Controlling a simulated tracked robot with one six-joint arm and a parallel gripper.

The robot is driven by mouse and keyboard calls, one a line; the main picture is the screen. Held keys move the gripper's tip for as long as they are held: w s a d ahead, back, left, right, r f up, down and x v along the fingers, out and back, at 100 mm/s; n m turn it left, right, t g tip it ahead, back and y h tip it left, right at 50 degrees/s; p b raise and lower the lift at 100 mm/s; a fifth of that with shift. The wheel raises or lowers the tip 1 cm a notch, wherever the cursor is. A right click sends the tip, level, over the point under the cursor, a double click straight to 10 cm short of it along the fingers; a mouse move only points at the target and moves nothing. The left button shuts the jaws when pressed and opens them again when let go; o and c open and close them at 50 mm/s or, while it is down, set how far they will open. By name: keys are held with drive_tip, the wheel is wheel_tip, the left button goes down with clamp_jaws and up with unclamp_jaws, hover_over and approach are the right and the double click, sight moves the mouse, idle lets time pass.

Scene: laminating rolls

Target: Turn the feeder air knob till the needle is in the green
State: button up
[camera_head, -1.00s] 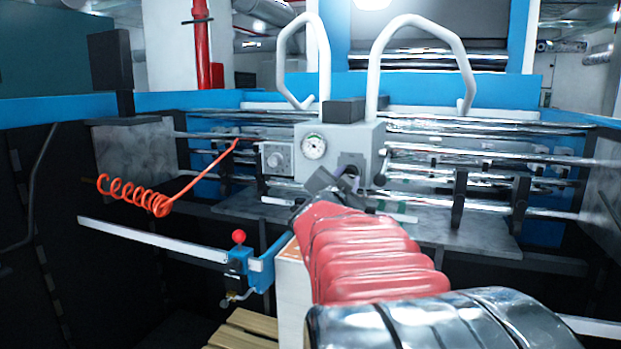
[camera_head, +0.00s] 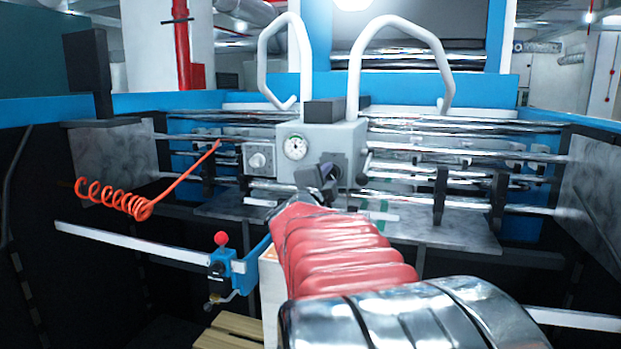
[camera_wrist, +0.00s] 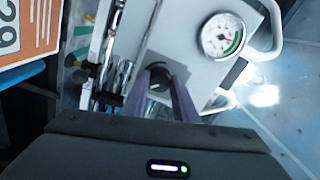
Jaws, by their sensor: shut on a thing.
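The feeder air knob (camera_wrist: 158,77) is a dark round knob on the front of the grey feeder head (camera_head: 346,138). My gripper (camera_wrist: 161,84) is shut on it, with one finger on each side. In the head view my gripper (camera_head: 326,180) reaches the right part of the feeder head and mostly hides the knob. The round white pressure gauge (camera_head: 296,147) is left of the knob there. In the wrist view the gauge (camera_wrist: 222,36) shows a green band along one side of its dial. The needle is too small to read for certain.
A grey control box (camera_head: 258,160) sits left of the gauge. A coiled orange hose (camera_head: 125,200) hangs further left. Two white hoses (camera_head: 410,28) loop above the feeder head. Metal rods (camera_head: 470,155) run to the right. A red-topped lever (camera_head: 221,240) stands at lower left.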

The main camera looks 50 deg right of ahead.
drive_tip(key=shift+w+a+f, duration=0.1)
drive_tip(key=shift+w+f, duration=0.05)
drive_tip(key=shift+f, duration=0.1)
drive_tip(key=o, duration=1.1)
drive_tip(key=shift+r, duration=0.15)
drive_tip(key=v, duration=1.3)
drive_tip(key=shift+s+a, duration=0.2)
drive_tip(key=shift+a, duration=0.1)
drive_tip(key=shift+c, duration=0.3)
